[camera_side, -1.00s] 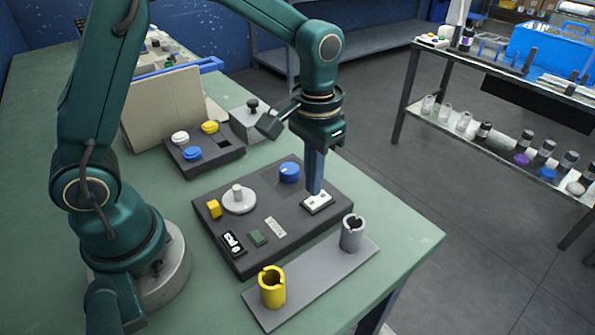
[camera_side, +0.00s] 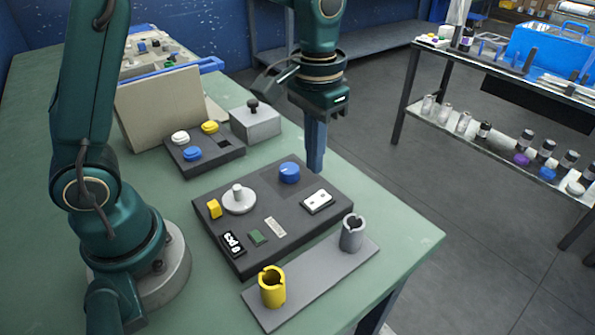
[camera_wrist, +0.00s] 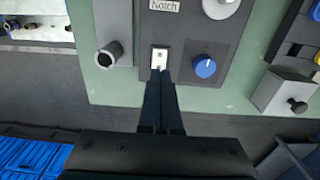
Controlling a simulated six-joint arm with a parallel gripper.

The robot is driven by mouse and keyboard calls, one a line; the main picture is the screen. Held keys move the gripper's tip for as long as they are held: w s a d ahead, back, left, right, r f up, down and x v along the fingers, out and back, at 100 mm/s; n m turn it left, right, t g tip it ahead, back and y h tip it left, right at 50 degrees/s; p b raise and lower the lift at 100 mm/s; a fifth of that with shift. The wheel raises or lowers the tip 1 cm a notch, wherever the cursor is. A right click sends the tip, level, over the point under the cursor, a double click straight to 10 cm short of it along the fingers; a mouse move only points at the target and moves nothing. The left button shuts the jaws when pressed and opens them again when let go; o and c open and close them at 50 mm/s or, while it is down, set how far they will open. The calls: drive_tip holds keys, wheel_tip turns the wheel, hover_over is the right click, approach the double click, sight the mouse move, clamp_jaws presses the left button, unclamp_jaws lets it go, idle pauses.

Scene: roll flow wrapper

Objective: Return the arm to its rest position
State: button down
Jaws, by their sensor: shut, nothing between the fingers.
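My gripper (camera_side: 316,168) is shut and empty, pointing down above the dark control panel (camera_side: 262,182). Its tip is apart from the white rocker switch (camera_side: 318,201), which lies below it on the panel. In the wrist view my shut fingers (camera_wrist: 163,75) overlap the lower end of the white switch (camera_wrist: 159,57). The blue knob (camera_side: 289,172) is to the left of the fingers in the side view. It is to their right in the wrist view (camera_wrist: 205,66).
A plate with a yellow cup (camera_side: 272,288) and a grey cup (camera_side: 352,233) lies at the bench's front edge. A button box (camera_side: 204,150) and a grey lever box (camera_side: 254,122) stand behind the panel. A cardboard sheet (camera_side: 160,105) stands at the left.

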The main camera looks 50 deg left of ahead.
wheel_tip(320, 180, up, 5)
drive_tip(key=s+a+t, duration=0.1)
drive_tip(key=s+t, duration=0.1)
drive_tip(key=s+a+t, duration=0.2)
drive_tip(key=s+t, duration=0.1)
drive_tip(key=s, duration=0.7)
drive_tip(key=shift+s+f, duration=0.25)
drive_tip(key=shift+f, duration=0.05)
